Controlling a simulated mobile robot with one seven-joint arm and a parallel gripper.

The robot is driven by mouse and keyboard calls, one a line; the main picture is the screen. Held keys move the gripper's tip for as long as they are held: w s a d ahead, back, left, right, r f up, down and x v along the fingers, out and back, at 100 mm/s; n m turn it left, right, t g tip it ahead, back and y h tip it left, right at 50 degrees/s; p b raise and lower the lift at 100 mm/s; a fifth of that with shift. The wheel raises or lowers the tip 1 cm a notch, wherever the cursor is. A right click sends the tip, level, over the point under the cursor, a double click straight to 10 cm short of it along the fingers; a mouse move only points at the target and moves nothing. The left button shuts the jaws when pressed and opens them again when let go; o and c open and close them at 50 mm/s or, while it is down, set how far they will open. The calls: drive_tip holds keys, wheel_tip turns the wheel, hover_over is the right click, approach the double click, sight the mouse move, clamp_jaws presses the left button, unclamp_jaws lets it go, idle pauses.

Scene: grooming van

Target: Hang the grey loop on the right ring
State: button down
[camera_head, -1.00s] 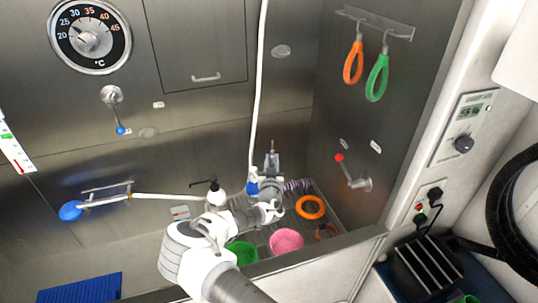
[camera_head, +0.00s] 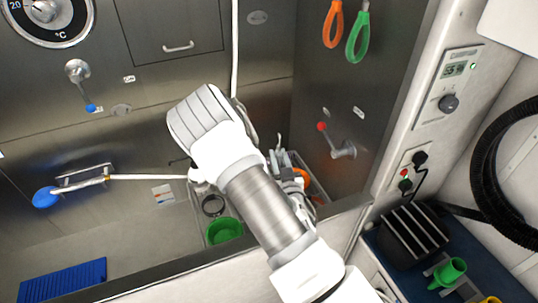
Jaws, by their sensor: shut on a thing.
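My gripper (camera_head: 279,150) is partly hidden behind my arm, over the rack at the back of the tub. It is shut, but what it holds is too small and covered to make out. I cannot pick out the grey loop for certain. A dark ring (camera_head: 213,206) lies beside the green bowl in the tub, and I cannot tell whether it is that loop. An orange loop (camera_head: 333,25) and a green loop (camera_head: 357,38) hang on the right wall. Their hooks are above the view, and I cannot tell which thing is the right ring.
A red-knobbed lever (camera_head: 335,142) sticks out of the right wall below the hanging loops. The green bowl (camera_head: 225,231) sits in the tub. My arm covers much of the rack (camera_head: 307,178). A black box (camera_head: 412,233) and a green cone (camera_head: 450,273) stand at the right.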

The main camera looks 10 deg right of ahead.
drive_tip(key=shift+s+d+r, duration=0.1)
drive_tip(key=shift+s+r, duration=0.15)
drive_tip(key=shift+s, duration=0.2)
drive_tip(key=w+a+f+y+b, duration=0.1)
drive_tip(key=w+a+f+b, duration=0.1)
drive_tip(key=w, duration=0.3)
drive_tip(key=n+y+b, duration=0.3)
drive_tip(key=b, duration=0.5)
approach(258, 39)
drive_tip(key=shift+w+a+r+p, duration=0.25)
drive_tip(key=shift+w+r+p, duration=0.15)
drive_tip(key=shift+w+p, duration=0.5)
drive_tip(key=shift+w+a+r+p, duration=0.2)
drive_tip(key=shift+w+r+p, duration=0.4)
drive_tip(key=shift+w, duration=0.5)
drive_tip(key=shift+w+a+r+p, duration=0.25)
drive_tip(key=shift+w+p, duration=0.65)
drive_tip(key=shift+w, duration=0.15)
drive_tip(key=shift+w+f, duration=0.15)
drive_tip(key=shift+f, duration=0.2)
drive_tip(key=shift+f+b, duration=0.6)
drive_tip(key=shift+b, duration=0.05)
